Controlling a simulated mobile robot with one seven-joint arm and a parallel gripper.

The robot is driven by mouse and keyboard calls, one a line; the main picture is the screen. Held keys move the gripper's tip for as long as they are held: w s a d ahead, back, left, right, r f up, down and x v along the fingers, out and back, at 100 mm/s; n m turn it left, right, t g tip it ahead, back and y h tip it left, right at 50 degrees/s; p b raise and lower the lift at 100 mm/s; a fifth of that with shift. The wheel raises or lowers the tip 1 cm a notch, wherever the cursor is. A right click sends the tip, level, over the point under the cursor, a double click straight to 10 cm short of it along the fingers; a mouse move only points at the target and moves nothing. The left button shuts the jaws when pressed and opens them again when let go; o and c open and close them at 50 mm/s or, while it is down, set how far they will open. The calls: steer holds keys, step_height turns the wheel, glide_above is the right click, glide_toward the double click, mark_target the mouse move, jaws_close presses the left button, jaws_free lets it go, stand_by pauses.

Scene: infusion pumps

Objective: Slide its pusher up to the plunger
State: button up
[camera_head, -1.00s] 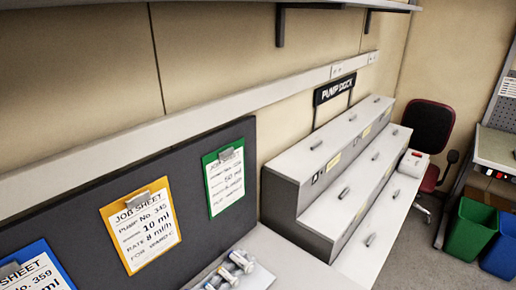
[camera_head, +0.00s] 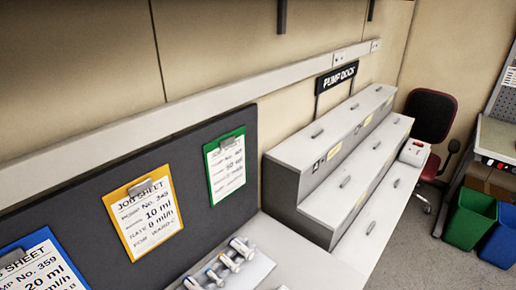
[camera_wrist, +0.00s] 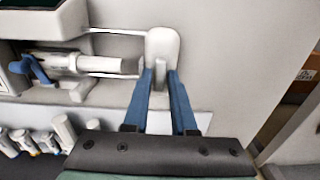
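In the wrist view, a syringe (camera_wrist: 95,64) lies level in a white infusion pump, under a blue clamp (camera_wrist: 38,70). Its plunger end points right. The pusher (camera_wrist: 163,44) is a white rounded block right of the plunger, joined to the pump by a thin rod (camera_wrist: 115,31). A small gap seems to lie between plunger and pusher, partly hidden by a finger. My gripper (camera_wrist: 161,76) has two blue fingers, one on each side of the pusher's lower part, and looks shut on it. My gripper and this pump are not in the head view.
Several loose syringes (camera_wrist: 35,141) lie beside the pump; several also show on the head view's bench (camera_head: 225,262). The stepped pump dock (camera_head: 345,180) stands right of the job-sheet board (camera_head: 100,215). A red chair (camera_head: 430,118), green bin (camera_head: 470,220) and blue bin (camera_head: 501,240) stand farther right.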

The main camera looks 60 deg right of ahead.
jaws_close()
steer(key=shift+d, duration=0.15)
steer(key=shift+s+d, duration=0.25)
steer(key=shift+d, duration=0.45)
steer(key=shift+s+d, duration=0.1)
steer(key=shift+d, duration=0.15)
steer(key=shift+o, duration=1.9)
jaws_free()
steer(key=shift+p, duration=0.3)
